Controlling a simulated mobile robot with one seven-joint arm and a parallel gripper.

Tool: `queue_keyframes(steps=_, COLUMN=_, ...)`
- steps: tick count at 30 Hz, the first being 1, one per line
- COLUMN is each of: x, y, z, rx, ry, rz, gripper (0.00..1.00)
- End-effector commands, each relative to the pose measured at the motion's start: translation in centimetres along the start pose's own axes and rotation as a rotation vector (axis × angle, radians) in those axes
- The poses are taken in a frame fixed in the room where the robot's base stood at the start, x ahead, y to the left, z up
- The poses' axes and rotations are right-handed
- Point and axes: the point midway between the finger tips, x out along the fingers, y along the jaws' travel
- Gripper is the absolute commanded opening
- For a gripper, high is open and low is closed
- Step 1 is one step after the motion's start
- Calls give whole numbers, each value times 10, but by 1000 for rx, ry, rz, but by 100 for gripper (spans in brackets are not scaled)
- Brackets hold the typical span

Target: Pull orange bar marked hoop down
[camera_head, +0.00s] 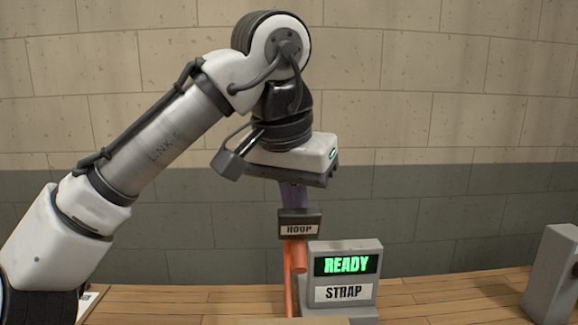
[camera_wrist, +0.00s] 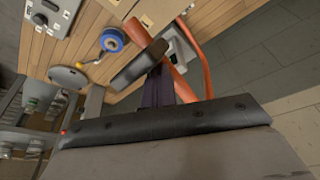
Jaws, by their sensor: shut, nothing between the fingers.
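The orange bar (camera_head: 297,256) stands upright and carries a dark plate (camera_head: 299,215) labelled HOOP. In the wrist view the orange bar (camera_wrist: 194,55) shows as a curved piece beyond my fingers, along with a dark plate (camera_wrist: 138,66). My gripper (camera_head: 294,205) points down, with its dark purple fingers directly above or behind the HOOP plate. In the wrist view my gripper (camera_wrist: 158,90) has its fingers together and holds nothing. I cannot tell whether the fingertips touch the bar or plate. The bar's lower end is partly hidden behind the grey display box.
A grey box (camera_head: 366,257) reads READY in green, with a STRAP label, just right of the bar. Another grey block (camera_head: 553,275) stands at the far right. The wrist view shows a blue round part (camera_wrist: 112,40) and a grey disc (camera_wrist: 68,77) on wooden boards.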

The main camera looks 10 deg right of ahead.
Motion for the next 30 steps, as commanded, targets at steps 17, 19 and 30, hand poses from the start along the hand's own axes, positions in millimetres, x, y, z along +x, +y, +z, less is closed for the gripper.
queue_keyframes(steps=17, x=12, y=11, z=25, rx=1, ry=-10, rz=-1, gripper=0)
queue_keyframes(steps=19, x=14, y=13, z=28, rx=1, ry=-11, rz=-1, gripper=0)
queue_keyframes(steps=30, x=20, y=23, z=48, rx=0, ry=-10, rz=0, gripper=0)
